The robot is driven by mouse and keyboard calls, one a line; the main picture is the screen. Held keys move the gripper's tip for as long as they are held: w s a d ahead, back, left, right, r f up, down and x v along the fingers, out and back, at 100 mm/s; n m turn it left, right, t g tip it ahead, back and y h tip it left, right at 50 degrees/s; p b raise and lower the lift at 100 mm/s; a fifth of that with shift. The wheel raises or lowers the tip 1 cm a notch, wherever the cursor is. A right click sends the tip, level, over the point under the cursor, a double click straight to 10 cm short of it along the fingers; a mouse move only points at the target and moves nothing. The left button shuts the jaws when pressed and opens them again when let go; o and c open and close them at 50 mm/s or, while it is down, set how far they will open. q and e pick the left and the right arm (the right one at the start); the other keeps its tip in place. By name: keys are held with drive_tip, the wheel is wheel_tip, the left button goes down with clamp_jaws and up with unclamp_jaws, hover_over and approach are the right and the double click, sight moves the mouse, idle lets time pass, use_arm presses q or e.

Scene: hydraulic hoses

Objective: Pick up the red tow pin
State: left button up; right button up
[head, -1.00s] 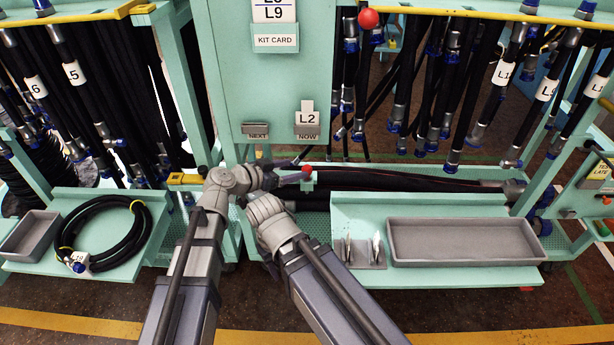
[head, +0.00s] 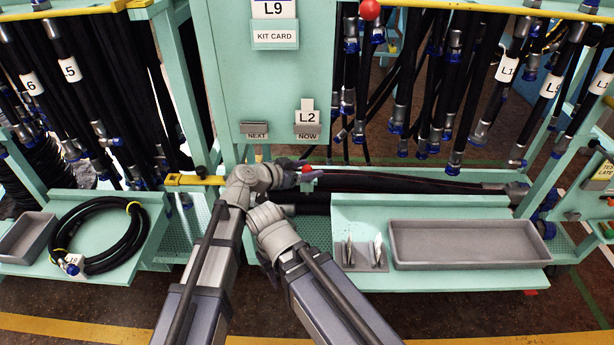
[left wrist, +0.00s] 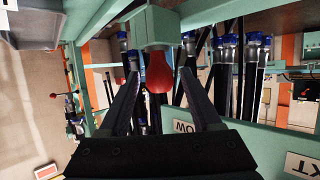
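The red tow pin (head: 307,169) shows as a small red knob at the middle of the rack in the head view. In the left wrist view the red tow pin (left wrist: 159,73) is a rounded red handle standing out from a pale green block (left wrist: 154,27). My left gripper (left wrist: 158,78) is open, with one dark finger on each side of the red handle and visible gaps between. It also shows in the head view (head: 299,174), close to the pin. My right arm is folded beside the left one; its fingers are mostly hidden and their state is unclear.
Black hoses (head: 400,184) lie lengthwise just right of the pin. A grey tray (head: 464,244) is at right, a coiled hose (head: 100,236) at left. A yellow bar (head: 194,180) sits left of my left wrist.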

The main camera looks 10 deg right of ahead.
use_arm(q)
clamp_jaws()
idle(0.3)
drive_tip(key=shift+r, duration=0.1)
drive_tip(key=shift+r+p, duration=0.4)
drive_tip(key=shift+p, duration=0.1)
wheel_tip(320, 180, up, 7)
drive_tip(key=p, duration=0.6)
drive_tip(key=shift+a+f+p, duration=0.1)
drive_tip(key=shift+f+p, duration=0.05)
drive_tip(key=shift+p, duration=0.2)
drive_tip(key=s+a, duration=0.4)
drive_tip(key=a, duration=0.3)
drive_tip(key=s+a, duration=0.4)
drive_tip(key=a, duration=0.4)
drive_tip(key=shift+s+a+f+b, duration=0.3)
drive_tip(key=shift+s+f+b, duration=0.05)
